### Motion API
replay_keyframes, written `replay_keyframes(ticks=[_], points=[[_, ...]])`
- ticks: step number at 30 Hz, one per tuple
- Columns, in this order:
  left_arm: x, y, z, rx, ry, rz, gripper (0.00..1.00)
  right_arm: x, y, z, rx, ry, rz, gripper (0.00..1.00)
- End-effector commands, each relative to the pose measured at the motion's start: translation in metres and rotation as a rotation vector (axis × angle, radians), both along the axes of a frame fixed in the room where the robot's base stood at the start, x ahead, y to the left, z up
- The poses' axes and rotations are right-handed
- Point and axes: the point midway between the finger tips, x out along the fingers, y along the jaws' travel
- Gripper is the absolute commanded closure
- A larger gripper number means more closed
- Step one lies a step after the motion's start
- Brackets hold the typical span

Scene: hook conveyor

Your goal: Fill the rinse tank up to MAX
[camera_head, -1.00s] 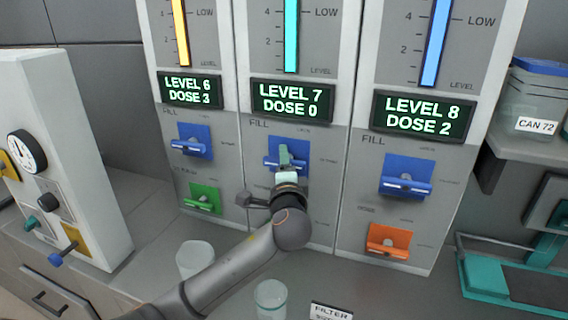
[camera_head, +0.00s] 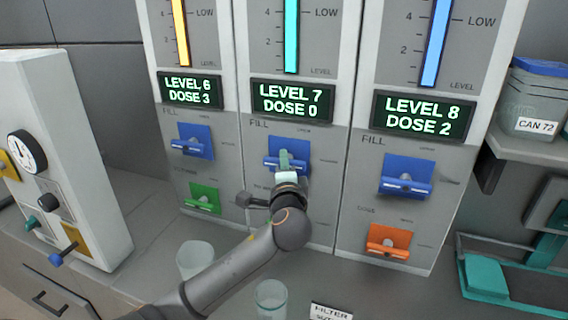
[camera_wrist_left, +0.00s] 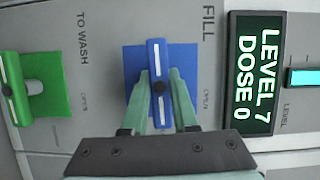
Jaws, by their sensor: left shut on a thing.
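The middle panel's blue FILL lever (camera_wrist_left: 157,62) shows in the left wrist view between the fingers of my left gripper (camera_wrist_left: 158,98), which is shut on it. In the head view my left gripper (camera_head: 286,165) covers part of the blue FILL plate (camera_head: 272,146). The middle display (camera_head: 292,101) reads LEVEL 7, DOSE 0. Above it a teal level bar (camera_head: 292,38) rises past the LOW mark; its top is out of frame. A green lever (camera_wrist_left: 18,88) marked TO WASH shows beside the FILL lever in the wrist view. My right gripper is not in view.
The left panel (camera_head: 191,90) reads LEVEL 6, DOSE 3 and the right panel (camera_head: 423,114) LEVEL 8, DOSE 2. Clear cups (camera_head: 271,299) stand on the counter below. A gauge box (camera_head: 75,130) stands at left, and a shelf with CAN 72 (camera_head: 535,105) at right.

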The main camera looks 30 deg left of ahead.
Motion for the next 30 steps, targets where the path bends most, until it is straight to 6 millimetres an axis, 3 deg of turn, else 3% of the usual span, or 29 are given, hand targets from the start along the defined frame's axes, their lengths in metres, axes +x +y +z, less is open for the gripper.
replay_keyframes(ticks=[30], points=[[0.0,0.0,0.001,-0.555,-0.131,0.0,1.0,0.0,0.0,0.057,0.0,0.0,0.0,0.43]])
